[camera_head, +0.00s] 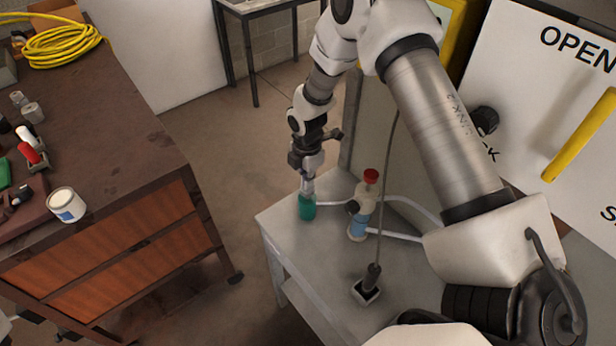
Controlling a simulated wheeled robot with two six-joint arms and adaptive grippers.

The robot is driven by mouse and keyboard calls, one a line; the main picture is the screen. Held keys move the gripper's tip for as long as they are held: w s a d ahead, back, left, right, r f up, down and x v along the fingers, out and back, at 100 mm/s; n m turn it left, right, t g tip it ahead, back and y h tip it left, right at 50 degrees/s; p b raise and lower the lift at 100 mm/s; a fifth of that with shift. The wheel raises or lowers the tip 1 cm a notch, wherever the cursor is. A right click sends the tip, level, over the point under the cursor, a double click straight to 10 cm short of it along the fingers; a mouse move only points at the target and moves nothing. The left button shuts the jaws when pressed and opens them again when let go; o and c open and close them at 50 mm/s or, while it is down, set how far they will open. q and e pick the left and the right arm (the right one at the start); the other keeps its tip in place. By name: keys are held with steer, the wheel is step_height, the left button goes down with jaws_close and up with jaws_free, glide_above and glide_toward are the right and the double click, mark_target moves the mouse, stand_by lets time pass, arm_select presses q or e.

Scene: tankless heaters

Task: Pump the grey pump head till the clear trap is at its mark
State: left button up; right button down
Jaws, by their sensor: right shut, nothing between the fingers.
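A small green pump body (307,209) stands on the light grey bench (325,277). My right gripper (307,189) is shut and points down directly over it, at or very near its top. The grey pump head is mostly hidden by the fingertips, so I cannot tell how far down it is or whether they touch. The clear trap (361,213) stands upright to the right, with a red cap and blue liquid in its lower part. Its mark is too small to make out. A pale tube runs from the pump toward the trap. My left gripper is not in view.
A dark cable or rod ends in a square grey fitting (367,291) at the bench front. A white panel with a yellow handle (580,135) stands at right. A brown workbench (120,130) with a white can (66,205) and yellow hose (60,42) is at left.

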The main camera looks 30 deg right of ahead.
steer(key=shift+w+d+r+b, duration=0.1)
steer(key=shift+w+r+b, duration=0.1)
steer(key=shift+r+b, duration=0.9)
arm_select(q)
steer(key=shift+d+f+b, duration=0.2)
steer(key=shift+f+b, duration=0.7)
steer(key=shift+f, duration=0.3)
arm_select(e)
step_height(320, 180, up, 9)
steer(key=shift+s+f, duration=0.15)
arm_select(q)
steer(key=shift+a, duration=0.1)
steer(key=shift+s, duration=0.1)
arm_select(e)
steer(key=shift+f, duration=0.1)
